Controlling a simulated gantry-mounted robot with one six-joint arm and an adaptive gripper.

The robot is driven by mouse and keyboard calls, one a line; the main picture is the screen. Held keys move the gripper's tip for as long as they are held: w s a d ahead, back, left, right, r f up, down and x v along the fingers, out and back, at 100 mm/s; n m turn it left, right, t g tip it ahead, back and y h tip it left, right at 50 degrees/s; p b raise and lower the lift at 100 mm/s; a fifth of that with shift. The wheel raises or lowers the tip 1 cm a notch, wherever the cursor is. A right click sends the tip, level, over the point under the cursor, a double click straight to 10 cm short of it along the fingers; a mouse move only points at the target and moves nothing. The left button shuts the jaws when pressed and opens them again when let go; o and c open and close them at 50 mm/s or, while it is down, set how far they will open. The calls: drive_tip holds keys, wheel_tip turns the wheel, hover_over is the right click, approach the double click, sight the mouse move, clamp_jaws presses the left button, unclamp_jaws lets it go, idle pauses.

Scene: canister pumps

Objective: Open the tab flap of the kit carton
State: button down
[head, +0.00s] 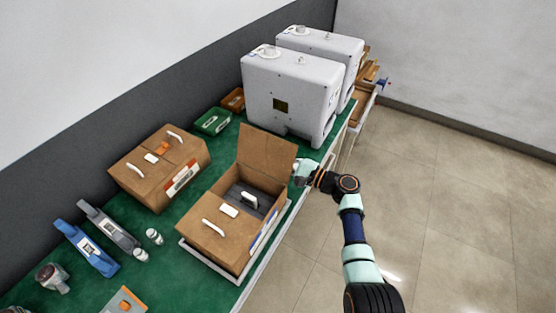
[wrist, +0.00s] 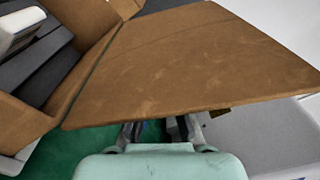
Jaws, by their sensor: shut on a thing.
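The brown kit carton (head: 228,240) stands in a white tray on the green bench. Its far flap (head: 267,155) is raised, standing up and leaning back from the opening; its near flap lies closed with a white handle (head: 213,228) and a white tab (head: 229,210). Dark grey contents with a white-handled piece (head: 249,200) show inside. My gripper (head: 303,172) is at the right side of the raised flap. In the wrist view the flap (wrist: 190,60) covers the fingertips of my gripper (wrist: 160,130). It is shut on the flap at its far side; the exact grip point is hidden.
Two white canister pumps (head: 292,90) stand close behind the flap. A second, closed carton (head: 150,170) is to the left. A green box (head: 213,121), blue and grey tools (head: 86,248) and small white bottles lie on the bench. The floor to the right is clear.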

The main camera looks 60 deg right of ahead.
idle(0.4)
drive_tip(key=c, duration=1.3)
unclamp_jaws()
drive_tip(key=shift+o, duration=0.2)
drive_tip(key=s, duration=1.2)
